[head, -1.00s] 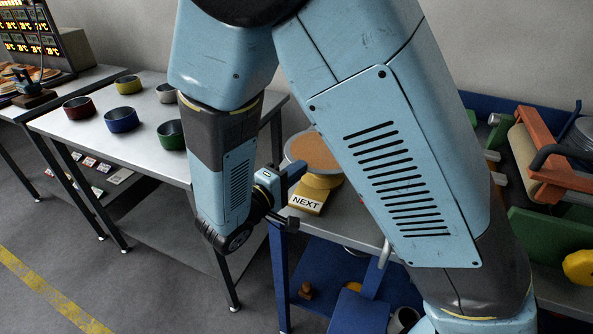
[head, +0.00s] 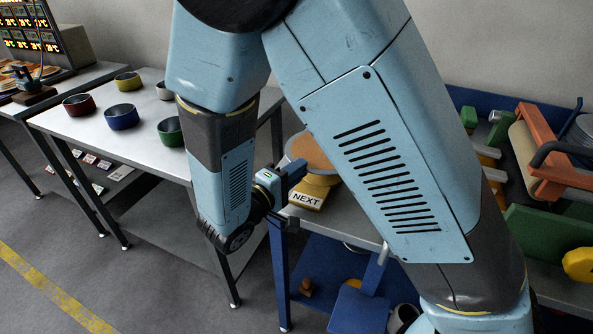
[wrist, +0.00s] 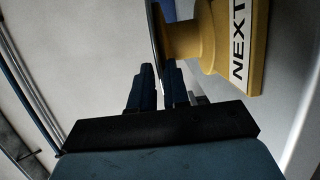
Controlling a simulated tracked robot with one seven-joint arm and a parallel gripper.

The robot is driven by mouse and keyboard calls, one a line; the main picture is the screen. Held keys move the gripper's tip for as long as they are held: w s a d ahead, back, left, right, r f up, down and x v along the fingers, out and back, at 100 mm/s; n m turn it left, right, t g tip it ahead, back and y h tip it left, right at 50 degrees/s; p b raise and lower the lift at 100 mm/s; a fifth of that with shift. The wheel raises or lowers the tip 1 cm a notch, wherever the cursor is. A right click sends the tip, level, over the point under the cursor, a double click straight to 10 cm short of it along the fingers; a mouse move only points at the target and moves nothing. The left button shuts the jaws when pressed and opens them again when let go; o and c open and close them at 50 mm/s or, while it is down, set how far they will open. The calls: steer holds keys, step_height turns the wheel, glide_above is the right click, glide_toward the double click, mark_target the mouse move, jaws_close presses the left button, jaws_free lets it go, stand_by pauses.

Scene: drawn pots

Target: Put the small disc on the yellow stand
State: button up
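The yellow stand (head: 307,196), marked NEXT, is on the metal table right of my gripper (head: 296,174). It lies sideways at the upper right in the wrist view (wrist: 207,35). The small disc (head: 312,152), with an orange-brown top and grey rim, is at the top of the stand; in the wrist view it is a thin edge by the stand's top. My gripper's two fingers (wrist: 161,82) are close together, one on each side of the disc's near rim, and seem shut on it. Whether the disc rests fully on the stand cannot be told. My arm hides part of the table.
A metal table with several bowls, including a blue one (head: 122,117) and a green one (head: 171,132), stands to the left. A rack with an orange frame (head: 556,160) and green parts is at the right. A blue lower shelf (head: 322,262) holds small items.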

steer(key=shift+o, duration=1.4)
steer(key=v, duration=1.4)
steer(key=w+d+r+m+g, duration=0.2)
steer(key=d+r+g, duration=0.15)
steer(key=d, duration=0.35)
steer(key=w+d+r+m+g+y, duration=0.1)
steer(key=w+d+r+m+g, duration=0.15)
steer(key=d+g, duration=0.35)
steer(key=w+d+r+m+g, duration=0.2)
steer(key=d+r+g, duration=0.1)
steer(key=d, duration=0.6)
steer(key=s+d+r+m+t+y, duration=0.1)
steer(key=s+d+r+m+y, duration=0.1)
steer(key=d, duration=0.5)
steer(key=s+d+r+m+t+y, duration=0.2)
steer(key=s+d+r+y, duration=0.2)
steer(key=d+r+y, duration=0.3)
steer(key=shift+d+r, duration=0.3)
steer(key=shift+r, duration=0.5)
